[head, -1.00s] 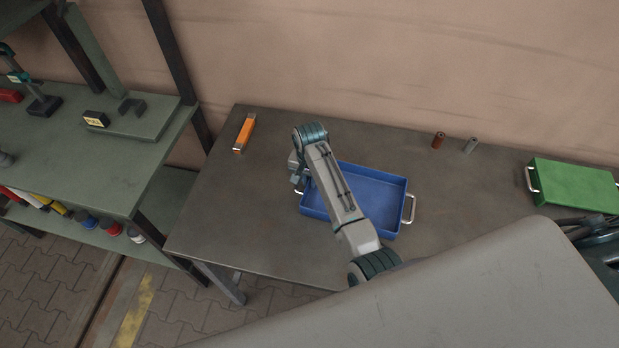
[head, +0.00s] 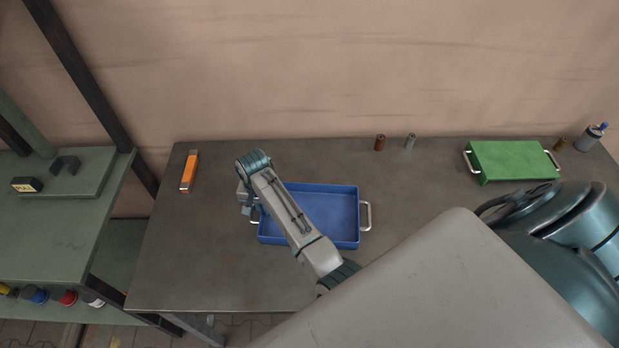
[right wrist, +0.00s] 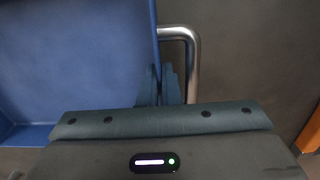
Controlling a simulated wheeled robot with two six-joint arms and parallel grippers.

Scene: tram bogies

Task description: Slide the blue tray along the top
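The blue tray (head: 335,205) is a shallow open box lying on the dark grey table. It has a metal handle on its left and right ends. My right arm crosses over the tray, and its gripper (head: 248,208) points down at the tray's left end. In the right wrist view the two fingers (right wrist: 158,88) stand close together on either side of the tray's end wall (right wrist: 146,40), just inside the metal handle (right wrist: 193,55). They look shut on that wall. Part of the tray's floor is hidden under my arm. My left gripper is not in view.
The table (head: 200,270) has an orange bar (head: 189,171) at its back left. Two small cylinders, one brown (head: 380,142) and one grey (head: 410,142), stand behind the tray. The table is bare between the orange bar and blue tray.

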